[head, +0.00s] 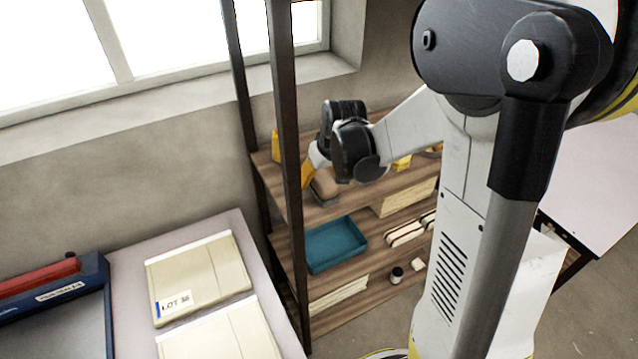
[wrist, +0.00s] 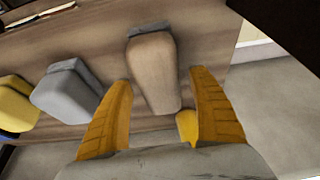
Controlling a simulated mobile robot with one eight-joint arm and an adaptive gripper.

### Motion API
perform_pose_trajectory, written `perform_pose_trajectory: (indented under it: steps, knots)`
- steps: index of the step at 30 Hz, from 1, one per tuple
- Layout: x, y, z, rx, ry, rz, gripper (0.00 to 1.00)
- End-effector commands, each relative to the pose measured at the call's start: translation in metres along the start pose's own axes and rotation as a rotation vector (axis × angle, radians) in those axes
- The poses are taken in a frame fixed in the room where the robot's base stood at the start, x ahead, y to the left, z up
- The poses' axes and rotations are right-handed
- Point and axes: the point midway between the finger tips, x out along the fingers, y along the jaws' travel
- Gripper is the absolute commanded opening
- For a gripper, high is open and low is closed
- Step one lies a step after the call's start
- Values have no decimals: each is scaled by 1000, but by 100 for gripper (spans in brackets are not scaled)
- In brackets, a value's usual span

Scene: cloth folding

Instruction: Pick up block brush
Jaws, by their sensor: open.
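The block brush (wrist: 153,70) has a tan wooden block and a grey end. In the wrist view it lies on the shelf, between the two yellow fingers of my gripper (wrist: 162,80). The fingers are open, one on each side, with visible gaps to the brush. In the head view the brush (head: 325,184) shows on the upper wooden shelf, just below my gripper (head: 311,168). My wrist hides part of that area and most of the fingers there.
A grey block (wrist: 66,92) and a yellow item (wrist: 16,102) sit left of the brush. A small yellow thing (wrist: 187,126) is near the right finger. A dark shelf post (head: 285,130) stands close to my gripper. A teal tray (head: 335,245) is on the shelf below.

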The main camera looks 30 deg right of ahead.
Motion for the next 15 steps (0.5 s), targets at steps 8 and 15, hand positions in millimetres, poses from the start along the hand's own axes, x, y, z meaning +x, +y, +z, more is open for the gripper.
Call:
perform_pose_trajectory:
  steps: [8, 15]
  knots:
    - [27, 0, 0, -1, 0, 0, 70]
    - [26, 0, 0, 0, 0, 0, 70]
